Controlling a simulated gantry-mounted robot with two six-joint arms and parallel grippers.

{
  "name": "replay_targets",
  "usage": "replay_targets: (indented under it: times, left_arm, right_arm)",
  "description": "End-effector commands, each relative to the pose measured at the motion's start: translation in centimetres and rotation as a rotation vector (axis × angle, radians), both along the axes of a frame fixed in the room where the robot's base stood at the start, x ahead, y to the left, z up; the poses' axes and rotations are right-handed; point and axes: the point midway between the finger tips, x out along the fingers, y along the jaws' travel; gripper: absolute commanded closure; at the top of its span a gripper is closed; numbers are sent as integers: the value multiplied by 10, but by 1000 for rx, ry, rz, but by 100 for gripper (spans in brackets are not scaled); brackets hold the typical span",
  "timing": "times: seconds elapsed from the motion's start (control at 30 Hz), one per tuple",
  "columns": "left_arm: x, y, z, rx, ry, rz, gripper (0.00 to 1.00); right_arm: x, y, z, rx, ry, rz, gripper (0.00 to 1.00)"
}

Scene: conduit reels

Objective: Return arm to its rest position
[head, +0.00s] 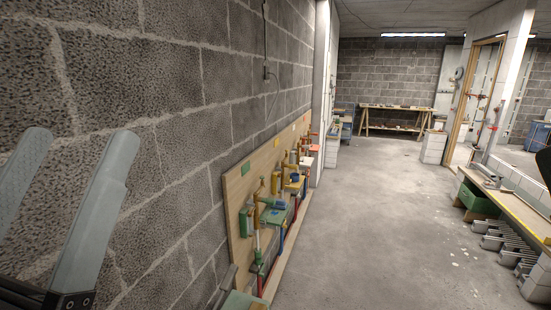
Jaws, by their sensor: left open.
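My left gripper (68,190) shows large at the lower left of the head view. Its two grey fingers point up and stand apart with nothing between them. It is in front of the grey block wall, and I see no contact with anything. The rest of the left arm is mostly outside the picture. A dark shape at the right edge is cut off, and I cannot tell what it is. I cannot make out my right gripper.
A wooden board (236,206) with several tools leans along the left wall. A low bench (516,205) stands at right, with grey metal pieces (505,243) on the floor beside it. A trestle table (395,109) stands at the back. The middle concrete floor (385,225) is clear.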

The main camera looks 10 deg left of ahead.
Motion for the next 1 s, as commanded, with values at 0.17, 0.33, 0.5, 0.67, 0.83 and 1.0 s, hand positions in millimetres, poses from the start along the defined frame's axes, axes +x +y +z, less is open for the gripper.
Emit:
replay_targets:
  times: [0.17,0.33,0.5,0.67,0.83,1.0]
  left_arm:
    - [-3,-1,90,7,-16,1,0]
    - [-2,-1,167,7,-16,2,0]
    - [-2,-1,253,8,-17,1,0]
    - [-2,-1,329,8,-16,1,0]
    - [-2,-1,377,8,-16,1,0]
    - [-2,-1,385,8,-16,1,0]
  right_arm:
    - [0,0,88,0,-2,0,0]
    - [0,0,164,0,-1,0,0]
    - [0,0,251,0,-1,0,0]
    - [0,0,327,0,-1,0,0]
    - [0,0,375,0,-1,0,0]
    - [0,0,383,0,0,0,0]
